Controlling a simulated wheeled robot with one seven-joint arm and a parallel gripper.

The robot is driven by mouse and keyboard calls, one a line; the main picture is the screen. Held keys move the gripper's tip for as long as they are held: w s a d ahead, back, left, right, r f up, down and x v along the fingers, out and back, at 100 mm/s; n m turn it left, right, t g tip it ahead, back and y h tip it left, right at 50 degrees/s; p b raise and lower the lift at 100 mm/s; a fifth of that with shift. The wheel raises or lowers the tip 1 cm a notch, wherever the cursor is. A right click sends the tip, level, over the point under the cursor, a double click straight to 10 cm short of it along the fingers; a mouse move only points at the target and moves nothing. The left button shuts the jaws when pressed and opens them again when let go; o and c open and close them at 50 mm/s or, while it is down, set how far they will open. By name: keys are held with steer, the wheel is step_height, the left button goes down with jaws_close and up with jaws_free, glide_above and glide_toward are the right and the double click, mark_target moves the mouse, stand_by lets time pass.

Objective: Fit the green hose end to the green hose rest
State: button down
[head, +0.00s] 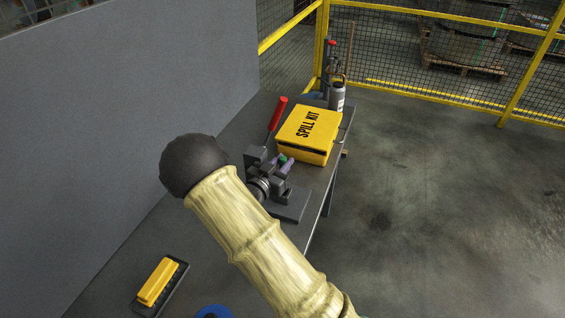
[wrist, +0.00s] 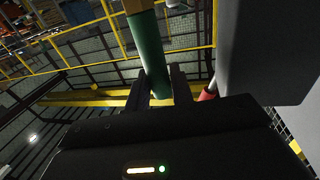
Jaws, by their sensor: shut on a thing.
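In the wrist view a smooth green cylinder, which looks like the green hose end (wrist: 150,48), stands between the two dark fingers of my gripper (wrist: 159,78). The fingers are closed on it, and a tan band crosses its far part. In the head view a small green patch (head: 283,158) with purple parts shows among dark grey blocks; I cannot tell whether it is the hose end or the green hose rest. My gripper is not clearly separable there, as my pale-sleeved arm covers much of that area. I cannot make out the hose rest with certainty.
A yellow block in a black tray (head: 160,285) lies at lower left. A grey panel (head: 130,100) borders the bench.

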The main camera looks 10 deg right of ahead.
steer(key=shift+f+b, duration=2.15)
steer(key=shift+f, duration=0.8)
steer(key=c, duration=1.1)
jaws_free()
steer(key=shift+c, duration=0.2)
steer(key=b+v, duration=0.3)
steer(key=v, duration=1.4)
steer(key=shift+s+a+r, duration=0.1)
steer(key=shift+r, duration=0.05)
